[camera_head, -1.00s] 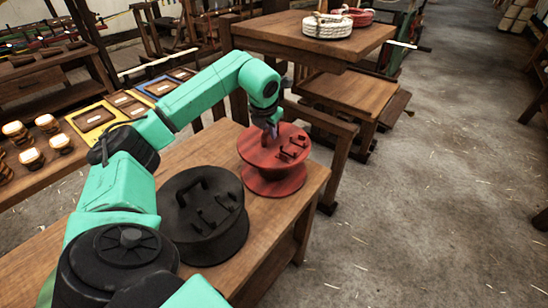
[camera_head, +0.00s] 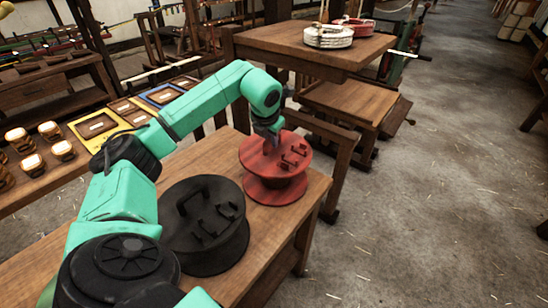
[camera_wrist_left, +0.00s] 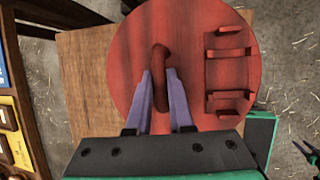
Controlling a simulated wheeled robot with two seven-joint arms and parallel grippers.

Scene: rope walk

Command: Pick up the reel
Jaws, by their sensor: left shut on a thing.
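The red reel (camera_head: 284,192) stands upright near the right end of the wooden table, with a handle loop and small brackets on its top disc. In the left wrist view the red reel (camera_wrist_left: 215,30) fills the upper middle. My left gripper (camera_head: 270,136) is above the reel's near-left top. In the wrist view its purple fingers (camera_wrist_left: 160,95) are shut on the reel's red handle loop, one on each side. Whether the reel's base touches the table is hard to tell.
A black reel (camera_head: 205,235) with a similar handle stands close to the left of the red one. A raised table (camera_head: 290,38) behind holds a white rope coil (camera_head: 328,36) and a red coil (camera_head: 355,25). Open floor (camera_head: 430,180) lies to the right.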

